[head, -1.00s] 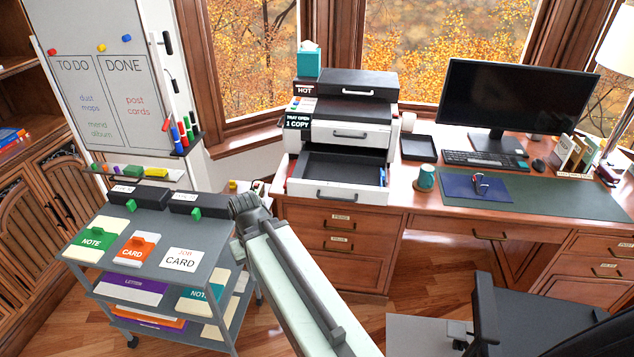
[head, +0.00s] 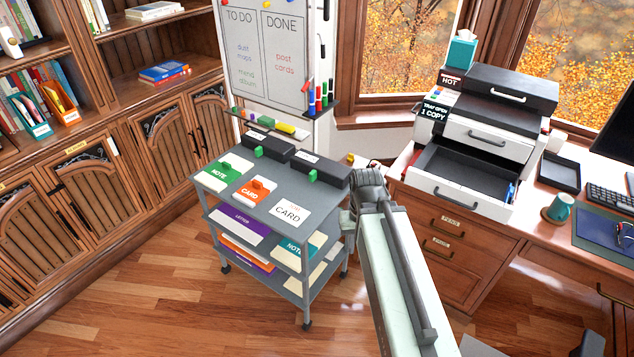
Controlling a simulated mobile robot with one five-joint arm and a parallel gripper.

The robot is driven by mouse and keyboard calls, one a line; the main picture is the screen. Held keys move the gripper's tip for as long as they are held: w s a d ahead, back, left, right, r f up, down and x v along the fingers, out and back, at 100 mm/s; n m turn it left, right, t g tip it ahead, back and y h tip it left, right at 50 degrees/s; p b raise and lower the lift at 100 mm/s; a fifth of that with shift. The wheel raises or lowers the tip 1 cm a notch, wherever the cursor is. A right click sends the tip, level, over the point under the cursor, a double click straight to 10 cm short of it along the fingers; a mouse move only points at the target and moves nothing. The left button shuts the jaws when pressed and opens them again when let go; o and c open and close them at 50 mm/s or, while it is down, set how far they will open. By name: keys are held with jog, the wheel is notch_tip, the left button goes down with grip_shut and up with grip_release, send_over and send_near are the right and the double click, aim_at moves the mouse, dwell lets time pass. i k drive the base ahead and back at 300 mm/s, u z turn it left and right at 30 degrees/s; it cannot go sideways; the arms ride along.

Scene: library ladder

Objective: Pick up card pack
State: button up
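An orange card pack (head: 256,190) marked CARD lies on the top shelf of the grey cart (head: 232,207), with a small orange block on it. A green and white NOTE pack (head: 221,173) is to its left. A white sheet marked JOB CARD (head: 291,212) is to its right. My gripper (head: 350,218) is at the end of my arm, by the cart's right edge in the picture and apart from the card pack. Its fingers are hidden or too small to make out, so I cannot tell whether it is open.
Two dark boxes (head: 320,170) with green tabs stand along the cart's back edge. Lower shelves hold more packs, including a purple LETTER one (head: 238,222). A whiteboard (head: 268,60) stands behind. A printer (head: 470,165) sits on the desk at right. Wooden floor (head: 180,290) is clear in front.

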aim_at(252, 192)
jog(key=u, duration=0.9)
jog(key=i, duration=1)
jog(key=u, duration=1.9)
